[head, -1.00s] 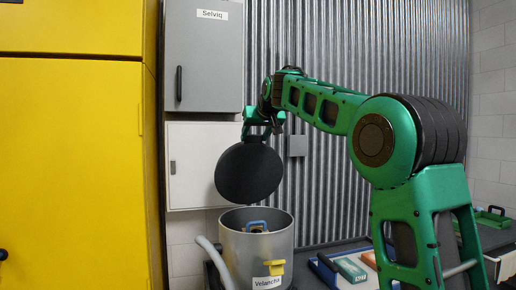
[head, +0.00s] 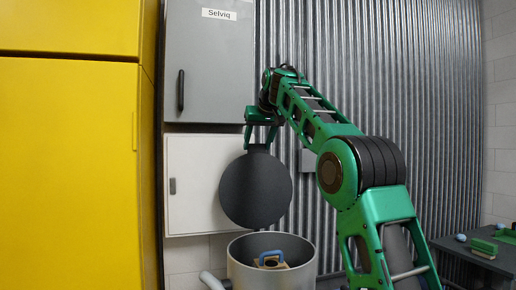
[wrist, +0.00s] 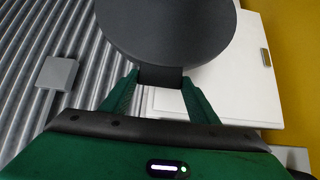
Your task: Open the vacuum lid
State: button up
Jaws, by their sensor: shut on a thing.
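The vacuum lid (head: 256,190) is a dark round disc, held up on edge above the metal vacuum vessel (head: 236,272), clear of its rim. My gripper (head: 260,138) is shut on the lid's dark tab at the top. The wrist view also shows my gripper (wrist: 161,82) with its green fingers on both sides of the tab, and the lid (wrist: 165,28) beyond it. The vessel's mouth is open, and a block with a blue handle (head: 272,254) shows inside. The vessel's lower part is out of frame.
A grey cabinet (head: 208,60) labelled Selviq and a white wall box (head: 190,185) are behind the lid. A yellow cabinet (head: 70,170) fills the left. A corrugated metal wall (head: 420,100) stands behind my arm. A dark bench (head: 470,258) with green items is at the right.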

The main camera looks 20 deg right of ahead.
jog(key=shift+w+a+r, duration=0.2)
jog(key=shift+w+r, duration=0.05)
jog(key=shift+r, duration=0.2)
jog(key=shift+d, duration=0.1)
jog(key=o, duration=1.5)
jog(key=shift+s+r, duration=0.1)
jog(key=shift+s, duration=0.05)
jog(key=shift+f, duration=0.25)
jog(key=v, duration=1)
jog(key=shift+r, duration=0.35)
jog(key=shift+f, duration=0.1)
